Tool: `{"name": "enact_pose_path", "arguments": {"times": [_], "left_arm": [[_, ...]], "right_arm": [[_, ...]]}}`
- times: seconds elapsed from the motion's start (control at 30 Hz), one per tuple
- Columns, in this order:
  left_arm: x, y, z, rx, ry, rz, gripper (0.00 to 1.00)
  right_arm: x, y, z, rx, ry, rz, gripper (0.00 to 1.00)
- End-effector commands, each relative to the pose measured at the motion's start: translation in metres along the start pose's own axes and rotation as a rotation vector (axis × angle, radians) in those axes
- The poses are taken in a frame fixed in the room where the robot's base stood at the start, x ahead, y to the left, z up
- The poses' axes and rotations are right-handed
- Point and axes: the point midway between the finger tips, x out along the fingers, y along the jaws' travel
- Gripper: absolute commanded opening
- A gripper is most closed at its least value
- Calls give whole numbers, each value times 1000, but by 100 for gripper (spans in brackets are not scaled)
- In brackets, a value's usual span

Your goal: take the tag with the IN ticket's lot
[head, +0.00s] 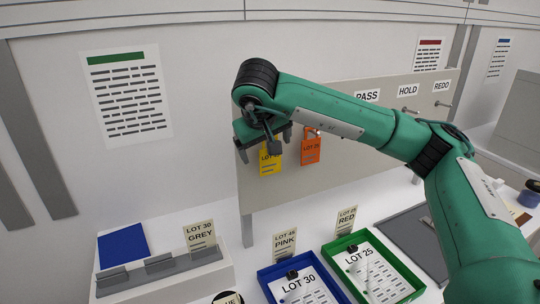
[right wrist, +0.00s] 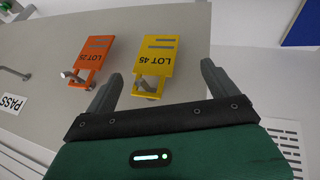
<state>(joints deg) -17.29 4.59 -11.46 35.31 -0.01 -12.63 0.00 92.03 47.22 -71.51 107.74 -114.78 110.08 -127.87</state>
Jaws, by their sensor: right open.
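A yellow tag (head: 270,161) hangs on the grey board; in the right wrist view (right wrist: 158,56) it reads LOT 45. An orange tag (head: 311,149) reading LOT 25 hangs to its right in the head view; it also shows in the right wrist view (right wrist: 90,55). My right gripper (head: 264,146) is open and empty at the yellow tag, covering its top in the head view. In the right wrist view its fingers (right wrist: 160,75) lie either side of the yellow tag's hook, apart from it. No ticket marked IN is readable. My left gripper is out of view.
The board (head: 350,125) carries PASS, HOLD and REDO labels with pegs. Below stand a blue tray (head: 268,287) with a LOT 30 sheet and a green tray (head: 407,279) with a LOT 25 sheet. Cards LOT 30 GREY (head: 200,236), LOT 45 PINK (head: 285,243) and LOT 25 RED (head: 347,219) stand nearby.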

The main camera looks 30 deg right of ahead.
Motion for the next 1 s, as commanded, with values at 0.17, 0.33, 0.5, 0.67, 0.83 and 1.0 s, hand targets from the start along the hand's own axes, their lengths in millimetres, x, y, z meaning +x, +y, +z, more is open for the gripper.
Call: {"name": "enact_pose_path", "arguments": {"times": [0.17, 0.33, 0.5, 0.67, 0.83, 1.0], "left_arm": [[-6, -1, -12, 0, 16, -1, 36], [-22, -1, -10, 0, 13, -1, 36], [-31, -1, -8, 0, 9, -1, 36], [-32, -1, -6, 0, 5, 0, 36], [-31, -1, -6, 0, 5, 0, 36], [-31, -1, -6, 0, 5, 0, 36]], "right_arm": [[9, 1, 0, 0, -1, 0, 90], [27, 6, -1, 0, -3, 0, 90], [50, 6, 0, 0, -2, 0, 90], [58, 6, 0, 0, 1, -1, 90], [58, 5, 0, 0, 1, -1, 88], [57, 5, 0, 0, 1, -1, 55]]}}
